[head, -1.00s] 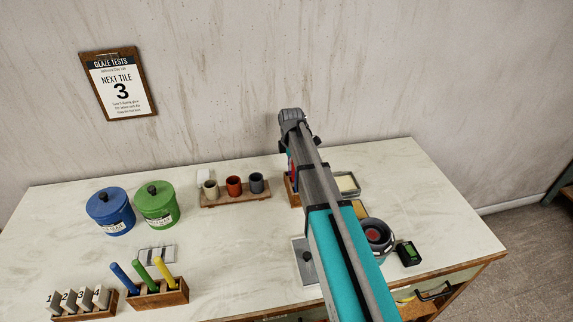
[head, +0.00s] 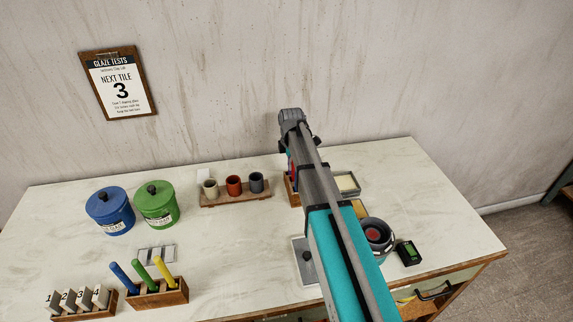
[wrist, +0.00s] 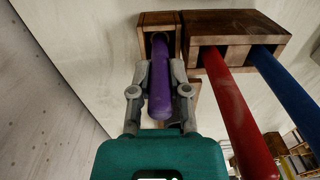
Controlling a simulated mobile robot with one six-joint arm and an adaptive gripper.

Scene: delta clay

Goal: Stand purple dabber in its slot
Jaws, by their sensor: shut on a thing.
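The purple dabber (wrist: 160,85) is between the fingers of my gripper (wrist: 160,72) in the wrist view, and the gripper is shut on it. Its far end is at the dark opening of a small wooden slot block (wrist: 145,28) and lines up with it. I cannot tell how deep the end sits inside. In the head view my arm hides the gripper and the purple dabber.
In the wrist view, a red dabber (wrist: 235,120) and a blue dabber (wrist: 285,85) stand in a wooden rack (wrist: 250,22) close on the right.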

